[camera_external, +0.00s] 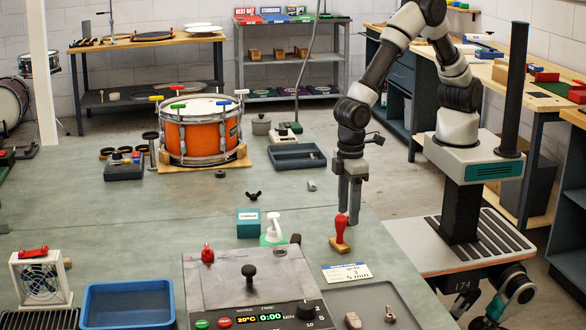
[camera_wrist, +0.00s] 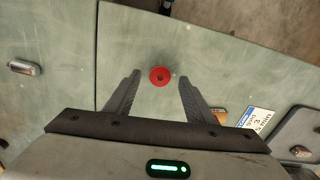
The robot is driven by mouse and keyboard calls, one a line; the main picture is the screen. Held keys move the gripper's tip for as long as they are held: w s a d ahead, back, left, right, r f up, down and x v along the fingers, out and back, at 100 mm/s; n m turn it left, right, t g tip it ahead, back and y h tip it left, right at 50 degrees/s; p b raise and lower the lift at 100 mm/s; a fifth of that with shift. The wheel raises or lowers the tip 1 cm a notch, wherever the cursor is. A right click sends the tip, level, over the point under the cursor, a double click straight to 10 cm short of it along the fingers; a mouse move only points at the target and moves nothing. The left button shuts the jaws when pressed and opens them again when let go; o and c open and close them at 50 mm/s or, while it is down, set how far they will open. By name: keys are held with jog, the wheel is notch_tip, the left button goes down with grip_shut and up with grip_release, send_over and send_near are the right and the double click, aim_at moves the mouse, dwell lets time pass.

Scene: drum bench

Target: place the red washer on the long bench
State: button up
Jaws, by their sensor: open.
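A small round red thing with a dark centre, which looks like the red washer (camera_wrist: 159,76), lies on the grey-green bench top (camera_wrist: 70,85) in the wrist view. My gripper (camera_wrist: 159,77) is open above it, with one finger on each side and a gap at both. In the external view my gripper (camera_external: 350,222) points straight down, low over the right edge of the grey-green bench top (camera_external: 130,215). The washer cannot be made out there, seemingly hidden by the fingers or the stamp. Which bench is the long one I cannot tell.
A red-handled stamp (camera_external: 340,235) stands close in front of my gripper; it shows partly behind the right finger. A printed card (camera_external: 346,272) and grey tray (camera_external: 375,305) are nearer. A small metal piece (camera_external: 312,186) lies behind. A wooden-topped bench (camera_external: 545,75) runs along the right.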

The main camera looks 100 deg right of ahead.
jog(key=shift+f, duration=0.6)
jog(key=c, duration=1.1)
jog(key=shift+c, duration=0.7)
notch_tip(320, 180, up, 10)
jog(key=d+r+p, duration=0.2)
jog(key=d+p, duration=0.2)
jog(key=d, duration=0.6)
jog(key=d+r+m+p, duration=0.1)
jog(key=d+r+p, duration=0.2)
jog(key=d, duration=0.8)
jog(key=shift+d+p, duration=0.2)
jog(key=shift+p, duration=0.85)
